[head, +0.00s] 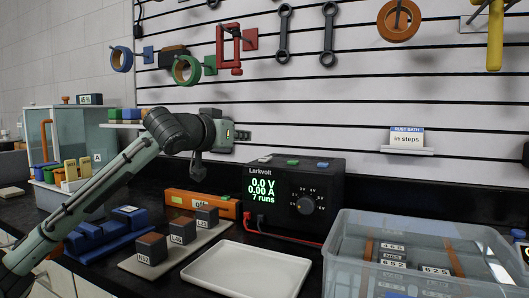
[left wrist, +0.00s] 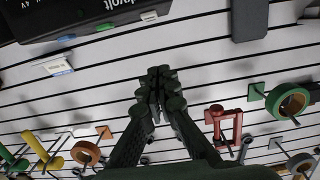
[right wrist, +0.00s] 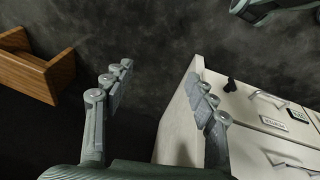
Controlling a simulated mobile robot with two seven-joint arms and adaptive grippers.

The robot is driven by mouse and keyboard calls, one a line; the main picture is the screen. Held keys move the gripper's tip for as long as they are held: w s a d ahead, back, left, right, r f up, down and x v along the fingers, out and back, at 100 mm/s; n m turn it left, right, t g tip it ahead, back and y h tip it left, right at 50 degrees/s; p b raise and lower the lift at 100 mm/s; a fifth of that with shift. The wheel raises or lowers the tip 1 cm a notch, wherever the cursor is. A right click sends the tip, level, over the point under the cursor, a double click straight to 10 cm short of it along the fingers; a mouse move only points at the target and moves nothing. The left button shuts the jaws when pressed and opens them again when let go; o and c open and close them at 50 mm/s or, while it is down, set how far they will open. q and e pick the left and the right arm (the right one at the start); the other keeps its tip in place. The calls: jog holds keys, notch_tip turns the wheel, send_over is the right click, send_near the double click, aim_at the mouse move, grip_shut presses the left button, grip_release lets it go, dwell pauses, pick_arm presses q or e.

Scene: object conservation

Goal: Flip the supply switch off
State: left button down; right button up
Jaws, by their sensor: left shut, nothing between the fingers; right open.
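The black Larkvolt supply (head: 290,192) stands on the counter by the wall. Its green display reads 0.0 V, 0.00 A and 7 runs. A round knob (head: 306,205) is on its front, and white, green and blue pieces show on its top. I cannot make out which part is the switch. My left gripper (head: 246,135) is shut and empty, above and left of the supply and apart from it. In the left wrist view the shut fingers (left wrist: 157,85) face the slatted wall, with the supply (left wrist: 80,12) at top left. My right gripper (right wrist: 160,74) is open and empty, away from the supply.
A clear bin (head: 430,232) of labelled blocks stands right of the supply. A white tray (head: 247,270) lies in front, with labelled blocks on a board (head: 135,262) to its left. Tools hang above. The right wrist view shows white drawers (right wrist: 270,125) and dark floor.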

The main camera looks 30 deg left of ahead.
pick_arm(q)
jog(key=shift+w, duration=0.1)
jog(key=p, duration=0.2)
send_over(261, 159)
jog(key=shift+f, duration=0.7)
notch_tip(261, 159, down, 3)
jog(key=shift+r, duration=0.15)
jog(key=shift+f, duration=0.6)
pick_arm(e)
jog(key=s+d+f, duration=0.1)
jog(key=s+f, duration=0.2)
jog(key=f, duration=0.4)
jog(key=shift+s+g, duration=0.3)
jog(key=shift+g, duration=0.1)
jog(key=shift+f, duration=0.1)
